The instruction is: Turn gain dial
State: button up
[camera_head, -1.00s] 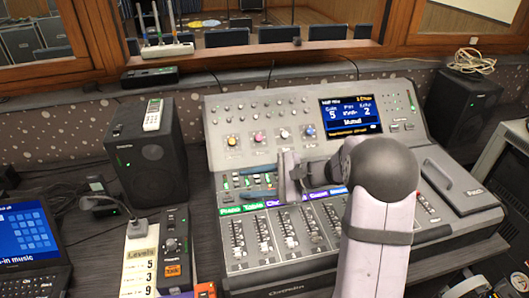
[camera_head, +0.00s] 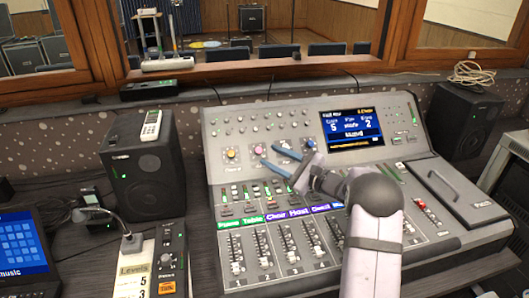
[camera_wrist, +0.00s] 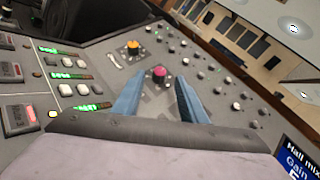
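In the wrist view the pink dial (camera_wrist: 159,72) appears between the two fingertips, with a gap on each side; contact is not visible. The orange dial (camera_wrist: 133,46) is beyond the left finger. The console screen (camera_head: 351,129) shows a 5 under Gain.
Small knobs (camera_wrist: 197,75) lie beyond the dials. Speakers stand left (camera_head: 145,172) and right (camera_head: 461,119).

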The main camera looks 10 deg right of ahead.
aim_at(260, 151)
jog(key=shift+p+x, duration=0.35)
jog(key=shift+x, duration=1.75)
grip_shut()
